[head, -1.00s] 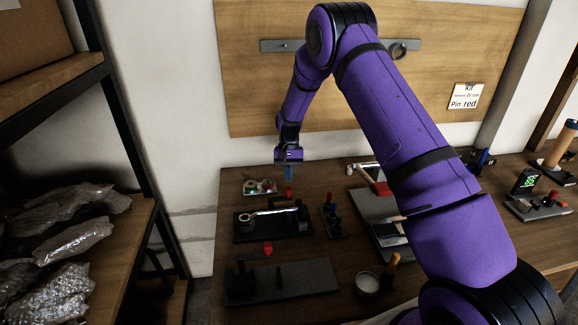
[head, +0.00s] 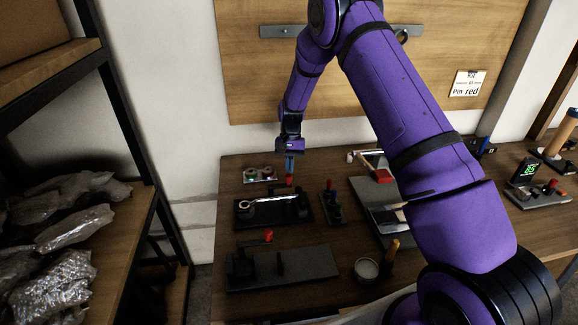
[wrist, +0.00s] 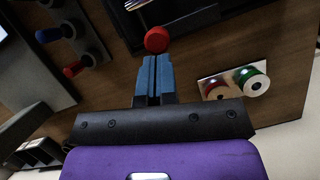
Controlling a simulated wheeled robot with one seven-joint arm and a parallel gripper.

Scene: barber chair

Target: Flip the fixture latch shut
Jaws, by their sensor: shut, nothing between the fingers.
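The black fixture (head: 246,222) lies on the bench with a silver wrench-like bar (head: 275,203) across it. A red knob (head: 289,181), seemingly the latch's end, stands at its back right edge. In the wrist view the round red knob (wrist: 157,40) is right at my fingertips, touching or nearly so. My gripper (head: 289,168) points down with its blue fingers shut and nothing between them; they also show together in the wrist view (wrist: 154,62). The latch arm below the knob is mostly hidden, so its angle is unclear.
A plate with red and green spools (wrist: 235,82) lies beside my fingers. A stand with coloured handles (head: 331,205) is right of the fixture. A second dark fixture (head: 310,265) with a red knob (head: 267,236) lies in front. A shelf (head: 125,235) stands at left.

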